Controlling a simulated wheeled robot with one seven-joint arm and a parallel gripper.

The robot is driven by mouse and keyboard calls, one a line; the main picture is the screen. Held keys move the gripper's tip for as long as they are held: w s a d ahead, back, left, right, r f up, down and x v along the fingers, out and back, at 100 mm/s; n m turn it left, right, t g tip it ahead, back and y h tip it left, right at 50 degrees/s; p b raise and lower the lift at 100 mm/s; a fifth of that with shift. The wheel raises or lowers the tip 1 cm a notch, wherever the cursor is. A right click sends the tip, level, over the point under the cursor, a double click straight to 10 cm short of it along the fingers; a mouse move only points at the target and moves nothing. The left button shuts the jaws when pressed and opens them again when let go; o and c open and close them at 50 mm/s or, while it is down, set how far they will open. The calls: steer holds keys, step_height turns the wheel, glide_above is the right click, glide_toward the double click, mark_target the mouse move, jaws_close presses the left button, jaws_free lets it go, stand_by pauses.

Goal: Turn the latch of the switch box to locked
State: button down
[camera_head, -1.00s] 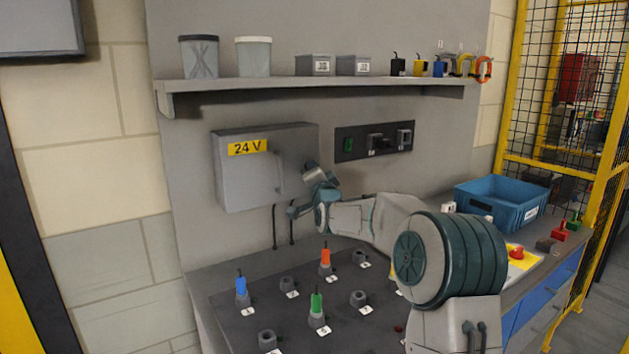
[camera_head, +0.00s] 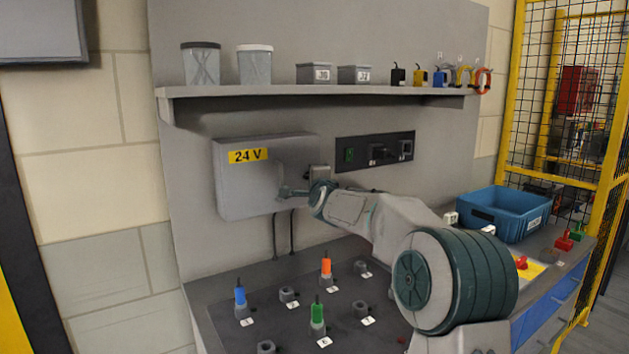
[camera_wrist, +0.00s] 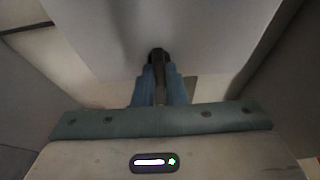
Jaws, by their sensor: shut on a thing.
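The switch box (camera_head: 237,185) is a grey wall box with a yellow "24 V" label, and its door looks closed. My gripper (camera_head: 284,191) is at the lower right of the box front. In the wrist view, the blue fingers of my gripper (camera_wrist: 158,84) point at the pale box face (camera_wrist: 100,45) and are shut on a dark latch (camera_wrist: 158,55). Only the latch's dark end shows beyond the fingers. The fingers hide the rest, and its turned position cannot be told.
A dark socket panel (camera_head: 376,148) is on the wall right of the box, close to my wrist. A shelf (camera_head: 310,91) with jars and small boxes runs above. Below, a bench panel (camera_head: 240,335) carries coloured plugs. A blue crate (camera_head: 500,225) stands at the right.

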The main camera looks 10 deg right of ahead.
stand_by(0.3)
steer(key=c, duration=1.5)
jaws_free()
steer(key=shift+s, duration=0.1)
steer(key=s+b, duration=0.5)
steer(key=s, duration=0.8)
steer(key=shift+s, duration=0.3)
steer(key=s+f+n+g+p, duration=0.4)
steer(key=s+f+n+g, duration=0.1)
steer(key=s, duration=0.7)
steer(key=s+f+n+g+p, duration=0.4)
steer(key=s+n, duration=0.3)
steer(key=s, duration=0.5)
steer(key=s+f+n+g+p, duration=0.4)
steer(key=s+f+n+g, duration=0.1)
steer(key=s, duration=0.7)
steer(key=shift+s+d+f+n+g+p, duration=0.1)
steer(key=shift+d+f+n+g+p, duration=0.15)
steer(key=shift+f, duration=0.25)
steer(key=shift+s+f+n+g+p, duration=0.1)
steer(key=shift+f+n+g, duration=0.05)
steer(key=shift+f+g, duration=0.25)
